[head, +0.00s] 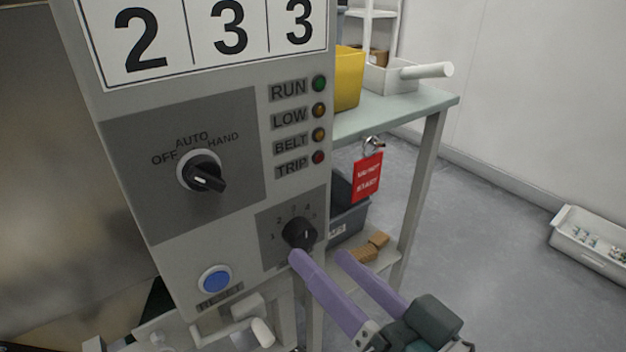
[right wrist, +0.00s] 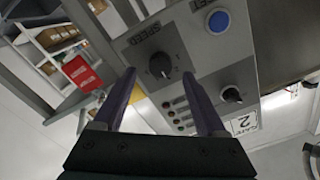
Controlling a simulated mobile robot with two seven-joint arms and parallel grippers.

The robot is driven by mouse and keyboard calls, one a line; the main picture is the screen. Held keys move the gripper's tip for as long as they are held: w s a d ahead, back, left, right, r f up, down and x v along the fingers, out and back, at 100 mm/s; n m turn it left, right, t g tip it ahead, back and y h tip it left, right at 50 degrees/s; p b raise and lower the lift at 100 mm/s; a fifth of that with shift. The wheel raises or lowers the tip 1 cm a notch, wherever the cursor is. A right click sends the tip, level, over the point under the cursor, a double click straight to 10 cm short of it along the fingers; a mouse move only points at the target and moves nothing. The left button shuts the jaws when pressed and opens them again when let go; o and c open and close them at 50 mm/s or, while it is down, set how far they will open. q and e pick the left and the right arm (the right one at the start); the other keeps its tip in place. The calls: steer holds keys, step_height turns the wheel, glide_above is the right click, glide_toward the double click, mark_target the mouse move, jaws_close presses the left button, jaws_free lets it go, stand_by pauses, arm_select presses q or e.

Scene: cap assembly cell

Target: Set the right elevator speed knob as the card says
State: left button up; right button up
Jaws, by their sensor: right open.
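The speed knob (head: 299,233) is a black round knob on a dark plate with numbers around it, low on the grey control panel (head: 235,262). In the right wrist view, the knob (right wrist: 160,65) sits by the word SPEED. I cannot tell clearly which number it points at. The card (head: 215,75) at the panel's top shows 2, 3 and 3 in three columns; its upper part is cut off. My right gripper (head: 318,254) is open, its purple fingers spread just in front of the knob, with nothing between them. My left gripper is not in view.
A larger OFF/AUTO/HAND selector (head: 203,172) is above left of the knob. A blue reset button (head: 214,280) is below left. Indicator lamps (head: 319,120) line the panel's right side. A red tag (head: 368,174) hangs beside a green-topped table (head: 405,108).

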steer(key=p+v, duration=0.1)
steer(key=v, duration=0.5)
